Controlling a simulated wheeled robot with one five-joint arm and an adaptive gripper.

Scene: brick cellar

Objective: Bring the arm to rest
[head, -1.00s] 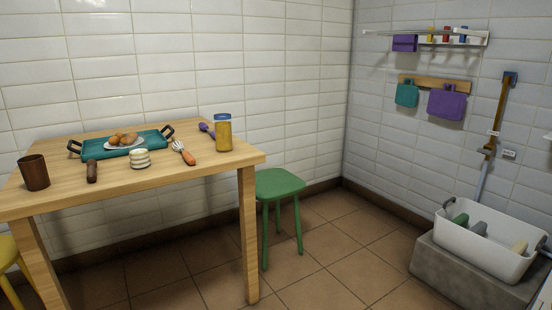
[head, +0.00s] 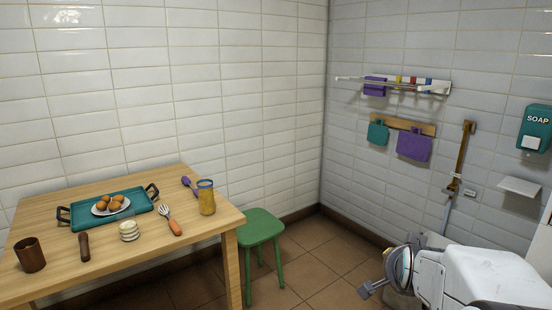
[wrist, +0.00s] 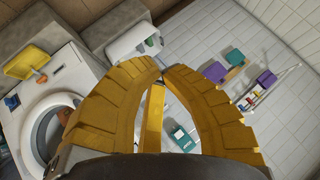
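My gripper (wrist: 160,72) fills the lower middle of the wrist view. In the head view, white and grey parts of my arm (head: 480,275) reach in at the lower right corner, in front of the wall. The fingertips cannot be made out clearly there. In the wrist view the fingers point toward the tiled wall and a white crate (wrist: 122,47), apart from both as far as I can tell.
A wooden table (head: 190,262) at left holds a teal tray (head: 75,214), a jar (head: 206,200) and a brown cup (head: 30,255). A green stool (head: 262,225) stands beside it. A wall rack (head: 435,88) and soap dispenser (head: 535,130) are right. The wrist view shows a washing machine (wrist: 45,85).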

